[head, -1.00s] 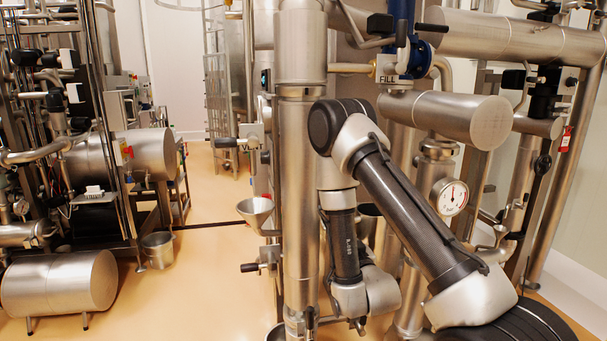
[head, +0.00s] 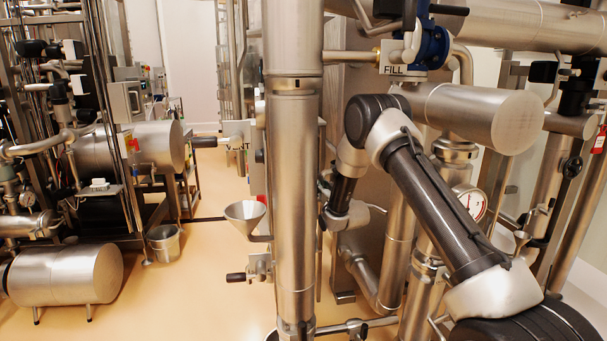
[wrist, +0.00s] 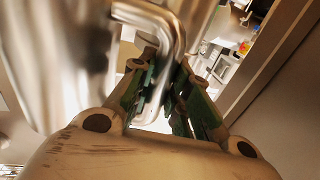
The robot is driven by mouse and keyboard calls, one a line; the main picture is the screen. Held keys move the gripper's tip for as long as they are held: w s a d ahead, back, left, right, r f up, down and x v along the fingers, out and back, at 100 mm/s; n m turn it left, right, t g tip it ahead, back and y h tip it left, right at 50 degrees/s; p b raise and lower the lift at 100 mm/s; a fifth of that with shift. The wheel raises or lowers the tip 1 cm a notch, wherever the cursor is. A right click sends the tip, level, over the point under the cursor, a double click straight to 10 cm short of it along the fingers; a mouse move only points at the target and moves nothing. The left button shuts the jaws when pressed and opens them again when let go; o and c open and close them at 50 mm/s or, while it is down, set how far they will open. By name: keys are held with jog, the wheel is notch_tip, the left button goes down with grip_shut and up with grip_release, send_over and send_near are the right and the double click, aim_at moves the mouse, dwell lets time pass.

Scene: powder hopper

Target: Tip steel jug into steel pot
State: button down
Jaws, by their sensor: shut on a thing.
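My gripper (wrist: 165,64) is shut on the bent steel handle (wrist: 178,42) of the steel jug in the wrist view. The handle passes between the green finger pads. Blurred shiny steel fills the upper left there; I cannot tell how much of it is the jug's body, nor its tilt. In the head view my gripper and the jug are hidden, with my arm's far end behind the thick steel column. An open steel vessel (head: 163,243) stands upright on the floor at the left, apart from my arm; I cannot tell if it is the pot.
The vertical steel column (head: 293,190) stands close in front. A steel funnel (head: 245,214) juts out left of it. A horizontal cylinder (head: 68,275) lies on legs at the lower left. Pipes and a gauge (head: 472,204) crowd the right. The floor between is open.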

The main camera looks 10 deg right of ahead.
jog(key=w+r, duration=0.8)
jog(key=w, duration=0.2)
jog(key=shift+d+n+y, duration=0.25)
jog(key=shift+n+y, duration=0.05)
jog(key=shift+y, duration=0.1)
jog(key=shift+s+n, duration=0.1)
jog(key=shift+n, duration=0.3)
jog(key=shift+a+f+n+g+h+p, duration=0.1)
jog(key=shift+f+n+g+h+p, duration=0.2)
jog(key=shift+n, duration=0.8)
jog(key=shift+a+f+n+g+h+p, duration=0.15)
jog(key=shift+f+n+g+h, duration=0.25)
jog(key=shift+n, duration=0.7)
jog(key=shift+a+f+n+g+h+p, duration=0.15)
jog(key=shift+n+g, duration=0.25)
jog(key=shift+n, duration=0.7)
jog(key=shift+d+p, duration=0.25)
jog(key=shift+p, duration=0.05)
jog(key=shift+d+r+n+g+h+p, duration=0.3)
jog(key=shift+d+n+h+p, duration=0.25)
jog(key=shift+n, duration=0.25)
jog(key=shift+s+d+f+n+h+p, duration=0.1)
jog(key=shift+d+f+n+h+p, duration=0.15)
jog(key=shift+d+f+n+p, duration=0.25)
jog(key=shift+d+f+n+h+p, duration=0.15)
jog(key=shift+d+n+h+p, duration=0.1)
jog(key=shift+d+n, duration=0.35)
jog(key=shift+f+n+h+p, duration=0.15)
jog(key=shift+n+h+p, duration=0.15)
jog(key=shift+n+p, duration=0.1)
